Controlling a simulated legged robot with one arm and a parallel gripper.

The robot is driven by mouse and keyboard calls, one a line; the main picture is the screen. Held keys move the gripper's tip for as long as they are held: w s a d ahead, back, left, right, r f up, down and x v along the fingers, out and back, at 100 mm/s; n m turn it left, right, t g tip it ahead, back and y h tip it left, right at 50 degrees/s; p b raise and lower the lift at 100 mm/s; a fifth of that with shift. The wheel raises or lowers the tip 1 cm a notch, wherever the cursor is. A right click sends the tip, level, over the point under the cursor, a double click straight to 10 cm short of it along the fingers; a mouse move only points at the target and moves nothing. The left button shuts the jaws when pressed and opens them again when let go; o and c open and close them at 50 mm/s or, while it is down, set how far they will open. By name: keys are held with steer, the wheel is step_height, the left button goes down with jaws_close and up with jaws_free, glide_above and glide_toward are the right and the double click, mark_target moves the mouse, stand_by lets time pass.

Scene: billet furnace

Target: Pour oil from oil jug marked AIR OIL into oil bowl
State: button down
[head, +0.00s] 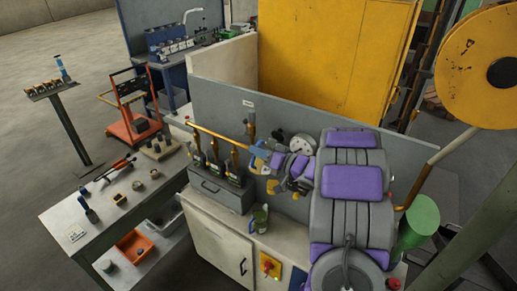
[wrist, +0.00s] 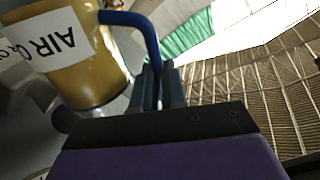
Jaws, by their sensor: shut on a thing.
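The oil jug (wrist: 90,70) is amber with a white label reading AIR OIL, upside down in the wrist view, and a blue handle. My gripper (wrist: 160,75) is shut on the blue handle. In the head view my gripper (head: 270,160) is above the counter, beside the upright units on the grey box. The jug there is small and partly hidden by my arm, so its tilt is unclear. Several dark units with amber upper parts (head: 214,165) stand along a copper pipe. I cannot tell which part is the oil bowl.
A grey panel (head: 300,115) rises behind. A workbench (head: 105,205) with small parts is at left, an orange bin (head: 134,245) below it. A green cylinder (head: 418,222) is at right.

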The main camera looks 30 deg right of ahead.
steer(key=shift+w+d+r+m+p, duration=0.1)
steer(key=shift+d+r+m+p, duration=0.35)
steer(key=shift+p, duration=1.75)
steer(key=shift+w+r+m+p, duration=0.1)
steer(key=shift+r+m+p, duration=0.65)
steer(key=shift+p, duration=1.4)
steer(key=shift+w+d+r+m+p, duration=0.15)
steer(key=shift+d+r+m+p, duration=0.3)
steer(key=shift+p, duration=1.3)
steer(key=shift+w+d+r+m+p, duration=0.15)
steer(key=shift+r+m+p, duration=0.35)
steer(key=shift+p, duration=1.25)
